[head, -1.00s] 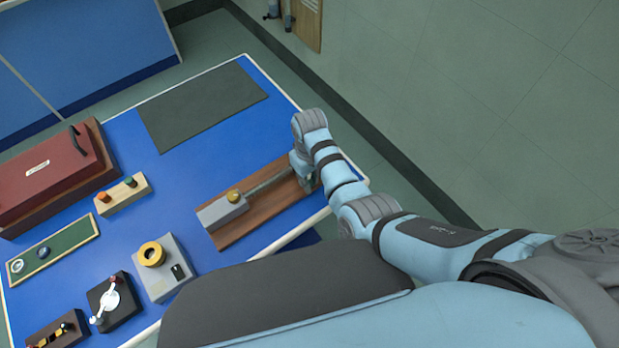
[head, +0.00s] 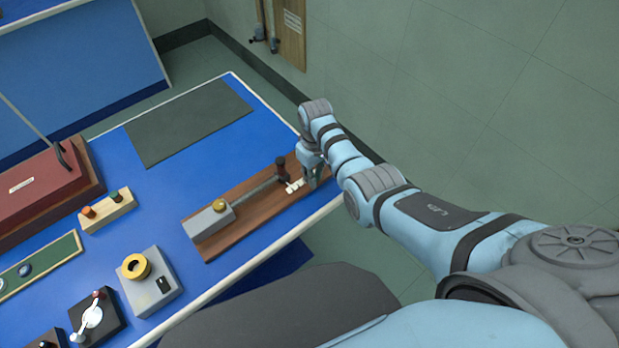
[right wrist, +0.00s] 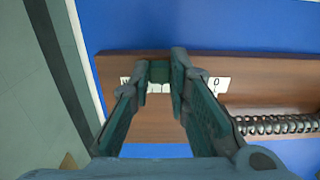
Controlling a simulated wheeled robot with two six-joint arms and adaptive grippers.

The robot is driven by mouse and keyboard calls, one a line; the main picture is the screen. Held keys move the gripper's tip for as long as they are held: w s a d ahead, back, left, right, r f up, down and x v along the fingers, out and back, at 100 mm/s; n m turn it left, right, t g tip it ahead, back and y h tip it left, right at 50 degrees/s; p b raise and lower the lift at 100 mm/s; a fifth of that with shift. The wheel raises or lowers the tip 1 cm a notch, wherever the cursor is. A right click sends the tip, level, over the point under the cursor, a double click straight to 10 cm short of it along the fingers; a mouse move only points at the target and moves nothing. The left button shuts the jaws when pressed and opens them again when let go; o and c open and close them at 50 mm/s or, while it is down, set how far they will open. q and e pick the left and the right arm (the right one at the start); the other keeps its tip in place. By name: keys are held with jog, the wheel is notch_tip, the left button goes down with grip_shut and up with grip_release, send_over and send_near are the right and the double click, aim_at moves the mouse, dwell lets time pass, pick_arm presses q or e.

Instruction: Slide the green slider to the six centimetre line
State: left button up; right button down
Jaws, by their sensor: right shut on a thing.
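The green slider (right wrist: 158,72) shows in the right wrist view as a small dark green block at a white scale strip (right wrist: 219,84) on a wooden board (right wrist: 270,68). My right gripper (right wrist: 162,78) is shut on the slider, with one fingertip on each side. The scale's marks are mostly covered or too small to read, so I cannot tell the six centimetre line. In the head view, my right gripper (head: 313,178) is at the right end of the board (head: 250,222), beside the white strip (head: 294,186); the slider cannot be made out there. My left gripper is not in view.
The board also carries a grey block with a yellow knob (head: 214,216), a coiled rod (right wrist: 275,124) and a dark post (head: 281,168). A red case (head: 40,187), a two-button box (head: 107,210) and a grey instrument (head: 150,283) stand to the left. A dark mat (head: 190,122) lies flat behind.

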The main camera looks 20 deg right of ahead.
jog(key=c, duration=1.5)
grip_release()
jog(key=shift+a, duration=0.2)
jog(key=shift+d, duration=0.1)
notch_tip(320, 180, up, 12)
jog(key=shift+f, duration=0.1)
